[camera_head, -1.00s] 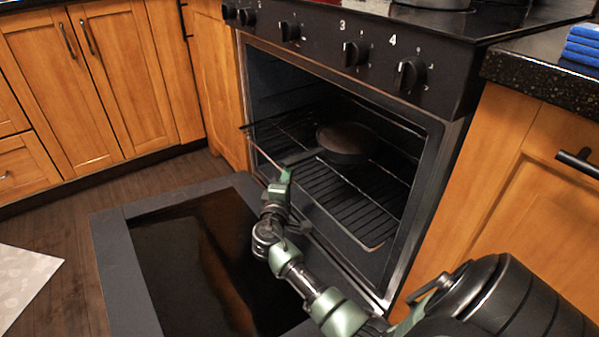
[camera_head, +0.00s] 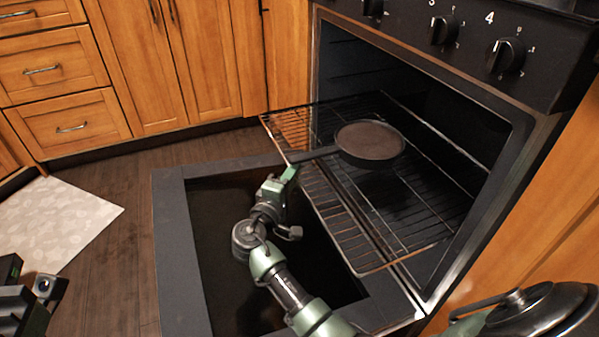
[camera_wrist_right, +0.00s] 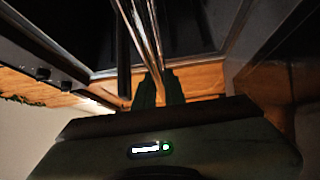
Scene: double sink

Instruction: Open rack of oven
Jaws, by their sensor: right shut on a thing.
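The wire oven rack (camera_head: 400,242) sticks partly out of the oven (camera_head: 418,100), over the lowered door (camera_head: 172,240). A dark round pan (camera_head: 370,142) lies on the rack, its handle pointing toward the rack's front edge. My right gripper (camera_head: 288,174) is at that front edge, just below the handle's end, and is shut on the rack. The right wrist view shows shiny rack wires (camera_wrist_right: 150,45) running to the dark fingers (camera_wrist_right: 157,88). A dark part of what appears to be my left gripper (camera_head: 30,300) shows at the lower left, away from the oven; its jaws are unclear.
Wooden cabinets and drawers (camera_head: 68,125) stand behind and left. A pale mat (camera_head: 62,215) lies on the dark wooden floor (camera_head: 125,270), which is clear left of the door. Control knobs (camera_head: 505,55) line the panel above the oven.

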